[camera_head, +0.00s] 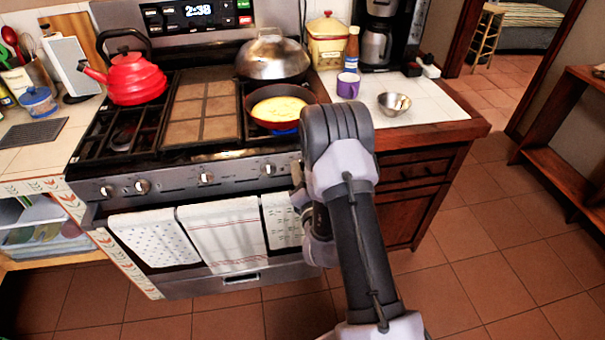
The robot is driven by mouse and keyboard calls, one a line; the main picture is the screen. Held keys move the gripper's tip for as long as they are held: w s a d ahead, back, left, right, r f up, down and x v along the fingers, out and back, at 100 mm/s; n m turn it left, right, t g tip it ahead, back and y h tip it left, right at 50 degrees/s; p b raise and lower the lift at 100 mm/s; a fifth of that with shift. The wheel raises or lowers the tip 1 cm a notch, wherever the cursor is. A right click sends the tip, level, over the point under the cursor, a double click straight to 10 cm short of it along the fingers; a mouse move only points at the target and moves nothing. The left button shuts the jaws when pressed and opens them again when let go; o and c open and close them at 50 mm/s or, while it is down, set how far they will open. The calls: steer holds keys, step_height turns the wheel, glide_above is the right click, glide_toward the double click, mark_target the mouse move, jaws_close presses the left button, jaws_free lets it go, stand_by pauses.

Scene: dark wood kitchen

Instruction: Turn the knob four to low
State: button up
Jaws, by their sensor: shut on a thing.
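The stove's front panel carries a row of silver knobs, with two at the left (107,190) (142,186), one near the middle (206,178) and one right of it (268,169). My gripper (297,172) is at the panel's right end, just right of that last knob. It is shut on a stove knob there, which the gripper and my arm hide. I cannot read the knob's setting or any number. A blue flame (285,131) shows under the yellow-filled pan (258,125) at the front right burner.
Towels (222,232) hang on the oven handle below the knobs. A red kettle (133,78) and a lidded pan (272,57) stand on the stove. A purple mug (348,85) and metal bowl (394,103) are on the right counter.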

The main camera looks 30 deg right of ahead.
steer(key=shift+w+r+n, duration=0.1)
steer(key=shift+r+n, duration=0.05)
steer(key=shift+n, duration=0.45)
steer(key=o, duration=1.3)
steer(key=shift+f, duration=0.2)
